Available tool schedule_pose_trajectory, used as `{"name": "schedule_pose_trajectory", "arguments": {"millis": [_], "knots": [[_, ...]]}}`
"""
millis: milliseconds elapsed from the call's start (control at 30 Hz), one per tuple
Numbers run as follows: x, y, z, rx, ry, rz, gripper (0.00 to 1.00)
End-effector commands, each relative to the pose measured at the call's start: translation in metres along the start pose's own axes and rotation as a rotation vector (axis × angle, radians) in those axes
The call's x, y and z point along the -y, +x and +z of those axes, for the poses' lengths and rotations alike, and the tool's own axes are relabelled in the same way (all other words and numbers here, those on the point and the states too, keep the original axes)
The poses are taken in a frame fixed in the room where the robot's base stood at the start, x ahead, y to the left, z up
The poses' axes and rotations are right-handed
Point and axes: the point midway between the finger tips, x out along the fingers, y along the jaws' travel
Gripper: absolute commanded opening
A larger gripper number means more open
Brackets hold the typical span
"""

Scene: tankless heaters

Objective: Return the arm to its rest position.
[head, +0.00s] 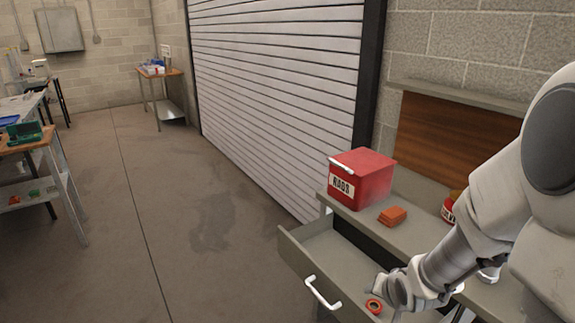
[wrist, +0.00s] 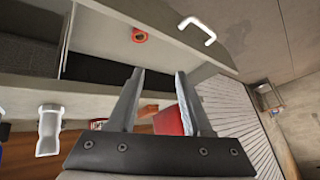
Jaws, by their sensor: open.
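My arm reaches in from the right in the head view, its end low over the open drawer (head: 318,248). My gripper (wrist: 159,72) shows in the wrist view with its two fingers apart and nothing between them. A small orange-red ring (head: 374,306) lies in the drawer beside the arm's end in the head view. The ring also shows in the wrist view (wrist: 139,35), beyond the fingertips and apart from them. The fingertips are hard to make out in the head view.
The grey bench holds a red box (head: 362,178), an orange block (head: 392,216) and a red can (head: 448,209) partly behind my arm. The drawer's white handle (head: 322,293) sticks out in front. A shutter door (head: 275,85) stands behind.

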Motion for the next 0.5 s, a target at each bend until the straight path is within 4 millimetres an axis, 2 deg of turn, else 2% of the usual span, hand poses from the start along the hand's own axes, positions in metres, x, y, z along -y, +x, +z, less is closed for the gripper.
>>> {"name": "schedule_pose_trajectory", "arguments": {"millis": [33,233,367,500], "knots": [[0.004,-0.018,-0.01,-0.012,-0.039,0.022,0.5],[0.013,-0.081,-0.024,-0.005,-0.158,0.099,0.5],[0.021,-0.124,-0.025,0.011,-0.221,0.123,0.5],[0.03,-0.171,-0.017,0.036,-0.284,0.123,0.5]]}}
